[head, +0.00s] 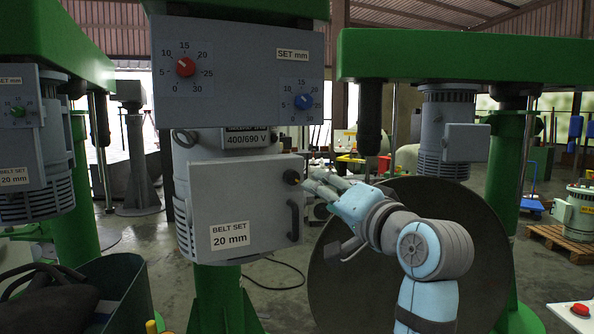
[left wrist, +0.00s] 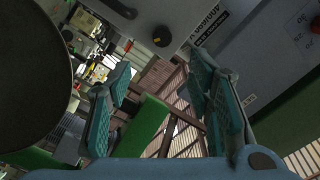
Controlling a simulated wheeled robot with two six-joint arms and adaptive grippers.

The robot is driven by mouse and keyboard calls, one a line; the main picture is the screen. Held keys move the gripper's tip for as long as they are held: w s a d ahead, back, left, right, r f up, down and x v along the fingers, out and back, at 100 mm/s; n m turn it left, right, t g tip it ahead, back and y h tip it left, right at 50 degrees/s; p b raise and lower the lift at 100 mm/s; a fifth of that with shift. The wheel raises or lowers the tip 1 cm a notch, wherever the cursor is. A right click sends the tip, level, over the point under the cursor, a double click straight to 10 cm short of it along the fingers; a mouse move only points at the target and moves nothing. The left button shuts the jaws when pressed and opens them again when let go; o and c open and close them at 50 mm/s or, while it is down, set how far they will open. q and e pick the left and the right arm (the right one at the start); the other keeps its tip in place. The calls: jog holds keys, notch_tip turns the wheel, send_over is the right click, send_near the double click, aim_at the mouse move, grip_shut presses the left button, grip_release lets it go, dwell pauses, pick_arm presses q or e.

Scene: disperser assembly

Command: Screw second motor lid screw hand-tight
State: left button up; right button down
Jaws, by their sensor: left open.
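The motor lid (head: 215,203) is a grey box cover on the central motor, with a "BELT SET 20 mm" label and a black handle low on its right side. A black knob-like screw (head: 291,177) sits at its upper right edge. In the left wrist view a round black knob (left wrist: 161,37) shows ahead, between the finger pairs. My left gripper (head: 312,183) is open and empty, just right of the screw with its fingers pointing at it. A small gap seems to remain. Which screw is the second one, I cannot tell. My right gripper is not in view.
A grey panel (head: 235,85) with red and blue dials overhangs the lid. A large dark disc (head: 420,285) stands behind my left arm. A dark bin (head: 120,290) is at lower left. Other green machines stand on both sides.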

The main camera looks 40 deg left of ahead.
aim_at(294, 179)
pick_arm(q)
jog(key=p+x, duration=0.4)
jog(key=x, duration=0.9)
jog(key=shift+a+r+p, duration=0.15)
jog(key=shift+a+p, duration=0.05)
jog(key=shift+p, duration=0.15)
jog(key=shift+s+d, duration=0.1)
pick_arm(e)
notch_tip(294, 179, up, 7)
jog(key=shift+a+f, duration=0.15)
pick_arm(q)
jog(key=shift+r, duration=0.1)
grip_shut()
